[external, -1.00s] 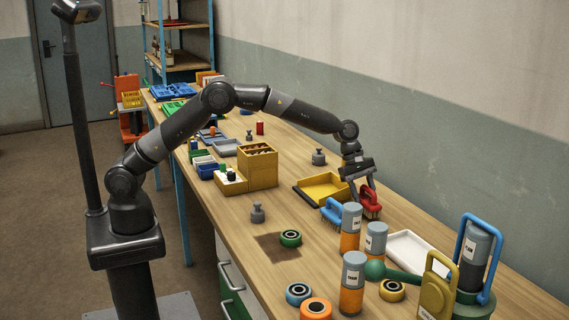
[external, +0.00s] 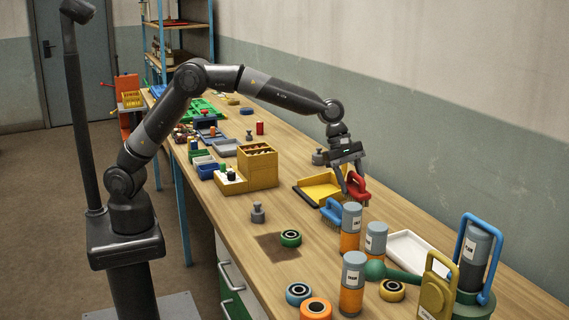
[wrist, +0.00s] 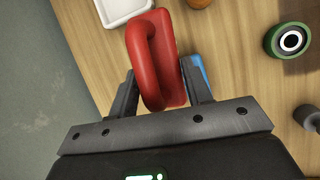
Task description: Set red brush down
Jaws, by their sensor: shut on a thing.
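My gripper (external: 351,190) is shut on the red brush (external: 358,185), near the right end of the yellow dustpan (external: 320,193). The red brush appears raised off the bench. In the wrist view the red handle (wrist: 152,60) sits between the two fingers (wrist: 165,92). Its bristles are mostly hidden. A blue brush (external: 333,212) stands on the bench just in front, and part of it shows beside the right finger in the wrist view (wrist: 201,75).
Grey-and-orange canisters (external: 351,228) stand close in front of the brushes. A white tray (external: 412,249) lies to the right. A green-rimmed wheel (external: 290,238) sits to the left. Bare bench (external: 395,205) lies right of the gripper, toward the wall.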

